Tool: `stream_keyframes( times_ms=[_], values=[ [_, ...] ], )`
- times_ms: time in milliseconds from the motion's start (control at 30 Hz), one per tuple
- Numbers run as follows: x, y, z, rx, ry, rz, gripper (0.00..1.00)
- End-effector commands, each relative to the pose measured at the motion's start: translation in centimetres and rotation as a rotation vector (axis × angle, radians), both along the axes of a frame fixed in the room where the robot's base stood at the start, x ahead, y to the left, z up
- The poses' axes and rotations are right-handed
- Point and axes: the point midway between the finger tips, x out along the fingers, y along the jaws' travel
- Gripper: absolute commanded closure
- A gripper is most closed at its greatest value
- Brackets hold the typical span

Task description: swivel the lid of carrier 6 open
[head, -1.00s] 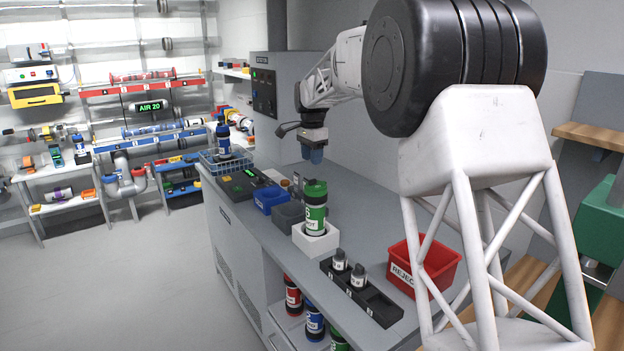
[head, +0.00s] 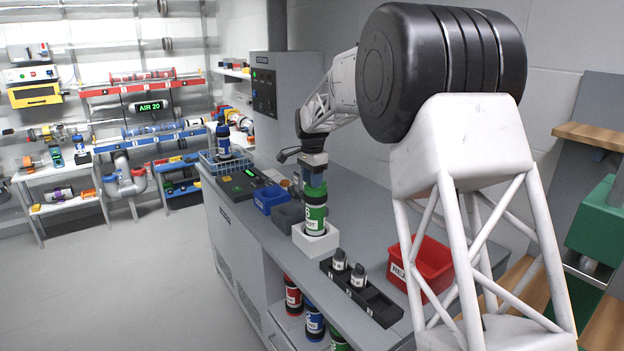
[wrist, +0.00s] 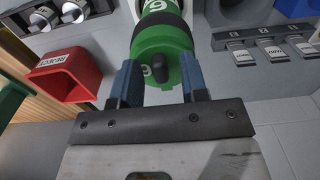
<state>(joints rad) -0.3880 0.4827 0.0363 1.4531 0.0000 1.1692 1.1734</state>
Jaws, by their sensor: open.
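Carrier 6 is a green canister (head: 315,213) with a white label. It stands upright in a white block holder (head: 316,240) on the bench. In the wrist view its green lid (wrist: 162,45) carries a black knob (wrist: 159,73) and a white 6. My gripper (head: 314,178) is directly over the lid in the head view, hiding most of its top. In the wrist view my gripper (wrist: 159,72) has its blue fingers apart, one on each side of the knob. I cannot tell whether they touch the lid.
A red reject bin (head: 427,266) and a black rack (head: 360,291) with small grey-topped pieces stand nearer on the bench. A grey bin (head: 287,216) and blue bin (head: 271,199) stand behind the carrier. Several carriers sit on a shelf below the bench top.

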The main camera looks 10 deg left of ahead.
Motion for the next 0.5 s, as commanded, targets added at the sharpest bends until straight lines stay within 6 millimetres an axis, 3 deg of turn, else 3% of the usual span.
stream_keyframes(
  times_ms=[167,433,500],
  values=[
    [0.00,0.00,-0.01,0.000,0.000,0.000,0.60],
    [0.00,0.00,0.00,0.000,0.000,0.000,0.98],
    [0.00,0.00,0.00,0.000,0.000,0.000,1.00]
  ],
)
